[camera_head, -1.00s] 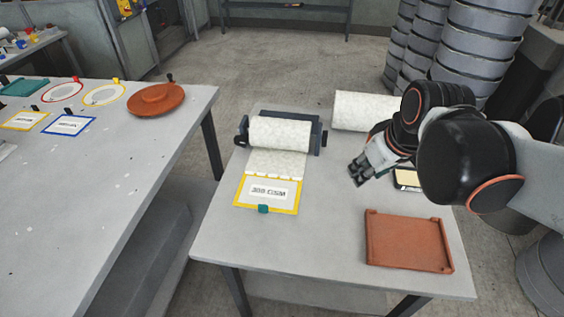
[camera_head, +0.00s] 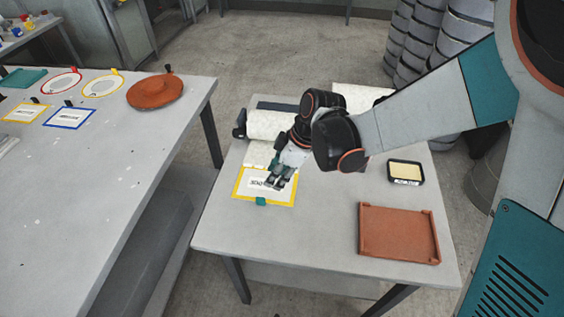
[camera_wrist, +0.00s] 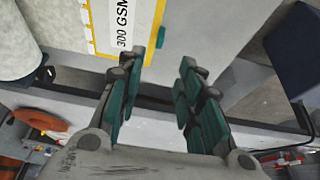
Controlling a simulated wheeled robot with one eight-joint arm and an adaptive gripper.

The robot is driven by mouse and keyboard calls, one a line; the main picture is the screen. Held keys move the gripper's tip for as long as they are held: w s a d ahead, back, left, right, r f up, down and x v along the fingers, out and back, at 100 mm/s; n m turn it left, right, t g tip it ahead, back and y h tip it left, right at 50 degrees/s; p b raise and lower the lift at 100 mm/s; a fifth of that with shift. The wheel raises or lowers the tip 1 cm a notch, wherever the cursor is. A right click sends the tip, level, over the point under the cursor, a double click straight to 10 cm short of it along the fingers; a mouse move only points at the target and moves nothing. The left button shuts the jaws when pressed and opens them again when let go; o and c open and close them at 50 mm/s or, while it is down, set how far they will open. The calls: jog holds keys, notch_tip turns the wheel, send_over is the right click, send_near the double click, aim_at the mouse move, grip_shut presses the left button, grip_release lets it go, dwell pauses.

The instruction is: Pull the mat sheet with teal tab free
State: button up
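The mat sheet has a yellow border and a white label (camera_head: 250,186). Its teal tab (camera_head: 261,201) sticks out at the front edge. In the wrist view the sheet's label (camera_wrist: 122,26) reads "300 GSM", and the teal tab (camera_wrist: 160,36) shows just beyond a fingertip. The sheet hangs from the white roll (camera_head: 266,125) in its holder. My gripper (camera_head: 280,177) is over the right part of the sheet, covering some of it. In the wrist view my gripper (camera_wrist: 172,62) has its teal-padded fingers apart, with nothing between them.
A terracotta tray (camera_head: 399,234) lies at the front right of the table. A small dark-rimmed box with a pale yellow top (camera_head: 405,172) sits behind it. The table's front left is clear. Another table stands left.

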aim_at(261, 198)
jog(key=b+x, duration=0.4)
jog(key=x, duration=0.8)
jog(key=shift+f, duration=0.3)
grip_shut()
